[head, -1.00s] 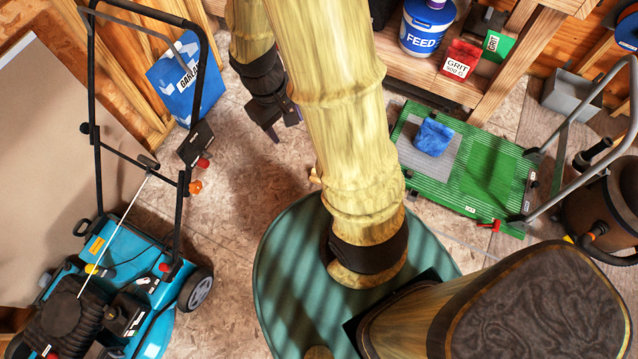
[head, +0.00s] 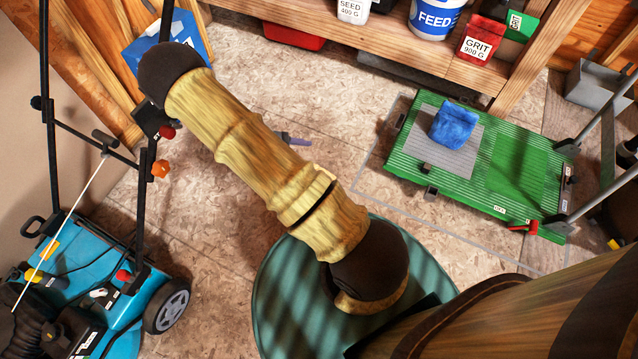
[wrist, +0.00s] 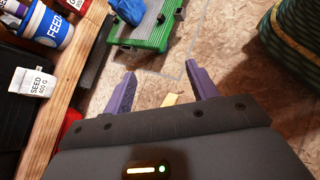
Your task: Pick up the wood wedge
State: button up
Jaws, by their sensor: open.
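The wood wedge (wrist: 170,100) is a small pale yellow piece on the floor in the wrist view. It shows between my gripper's two purple fingers, nearer the right one, and its lower part is hidden by the gripper body. My gripper (wrist: 161,68) is open, with nothing held between the fingers. In the head view, a pale bit that looks like the wedge (head: 324,171) shows at the edge of my arm, mostly hidden. Only a purple fingertip shows there, left of that bit; my arm hides the rest of the gripper.
A green platform cart (head: 520,175) with a blue cloth (head: 453,125) stands right. A blue mower (head: 95,290) stands left. A wooden shelf (head: 390,45) with a feed tub (head: 436,18) and a grit bag (head: 480,40) is at the back. The floor between is mostly clear.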

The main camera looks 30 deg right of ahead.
jog(key=w+f+n+t+h+b, duration=0.1)
jog(key=f+n+t+b, duration=0.3)
jog(key=f, duration=0.9)
jog(key=w+f+n+t+h+b, duration=0.1)
jog(key=w+f+n+t+b, duration=0.2)
jog(key=f+b, duration=0.8)
jog(key=w+f+n+t+b, duration=0.2)
jog(key=f+n+t+b, duration=0.4)
jog(key=f, duration=1)
jog(key=shift+w+f+n+t+h+b, duration=0.2)
jog(key=shift+n+t+h+b, duration=0.15)
jog(key=shift+n+b, duration=0.35)
jog(key=shift+r, duration=0.1)
jog(key=shift+w, duration=0.1)
